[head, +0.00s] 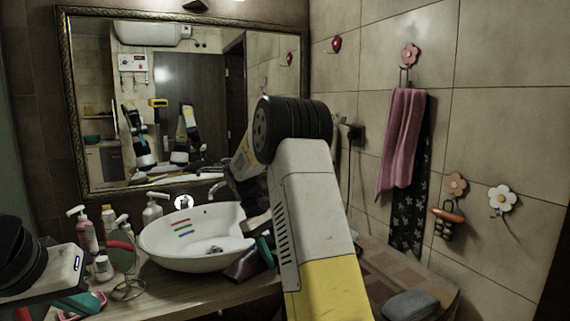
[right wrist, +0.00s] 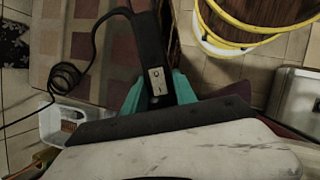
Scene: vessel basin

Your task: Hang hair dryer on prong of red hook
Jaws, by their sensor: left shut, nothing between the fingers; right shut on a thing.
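The red hook (head: 336,44) is a flower-shaped hook high on the tiled wall, right of the mirror; its prong is too small to make out. My right gripper (right wrist: 158,100) is shut on the black, switch-bearing handle of the hair dryer (right wrist: 157,72). In the head view a dark purple part of the hair dryer (head: 244,263) shows by the basin's right rim, well below the red hook. My right arm hides much of it. My left gripper (head: 84,305) is shut and empty, low at the left over the counter.
The white basin (head: 185,262) stands on the counter beside bottles and a round stand mirror (head: 122,255). A pink flower hook (head: 410,55) holds towels (head: 401,140). Lower right are a peach hook (head: 456,184) and a white one (head: 502,199). The black cord (right wrist: 68,72) hangs in a loop.

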